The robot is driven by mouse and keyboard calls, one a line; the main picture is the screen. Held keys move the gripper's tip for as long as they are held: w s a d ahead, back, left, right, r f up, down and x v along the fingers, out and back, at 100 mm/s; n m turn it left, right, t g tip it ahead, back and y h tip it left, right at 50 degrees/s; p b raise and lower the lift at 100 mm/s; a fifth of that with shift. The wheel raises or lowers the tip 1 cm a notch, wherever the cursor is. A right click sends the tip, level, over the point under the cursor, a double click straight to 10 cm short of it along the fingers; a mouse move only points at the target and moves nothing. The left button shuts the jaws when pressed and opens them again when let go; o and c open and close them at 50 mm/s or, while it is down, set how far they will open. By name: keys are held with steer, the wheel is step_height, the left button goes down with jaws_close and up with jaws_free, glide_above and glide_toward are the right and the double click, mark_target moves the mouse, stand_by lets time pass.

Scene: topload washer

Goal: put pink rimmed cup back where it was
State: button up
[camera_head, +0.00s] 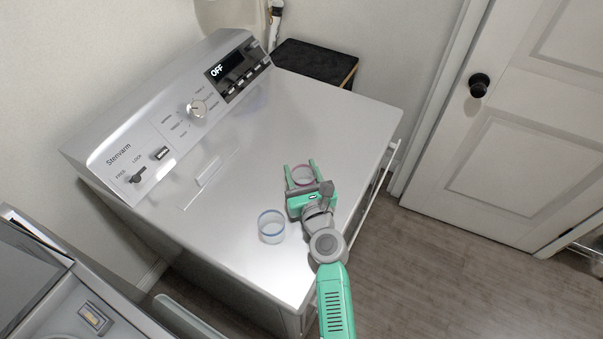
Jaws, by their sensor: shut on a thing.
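The pink rimmed cup (303,174) is a small clear cup with a pink ring at its top, over the right part of the washer's top. My gripper (300,168) has its two green fingers on either side of this cup and is shut on it. I cannot tell whether the cup touches the washer top or is held slightly above it. A second clear cup with a blue rim (271,226) stands on the washer top to the lower left of my gripper, apart from it.
The washer top (290,110) is bare behind and left of the cups. Its control panel (185,110) with knob and display rises along the left. A dark stool-like box (315,62) stands behind. A white door (500,130) is at right.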

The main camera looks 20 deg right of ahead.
steer(key=shift+f, duration=0.2)
steer(key=o, duration=0.9)
steer(key=shift+r, duration=0.1)
steer(key=shift+o, duration=0.2)
steer(key=shift+s+r, duration=0.2)
steer(key=shift+s, duration=0.05)
steer(key=s, duration=0.3)
steer(key=s+a+p, duration=0.1)
steer(key=s, duration=0.3)
steer(key=s+p, duration=0.1)
steer(key=s, duration=0.3)
steer(key=shift+s+a, duration=0.2)
steer(key=shift+s, duration=0.05)
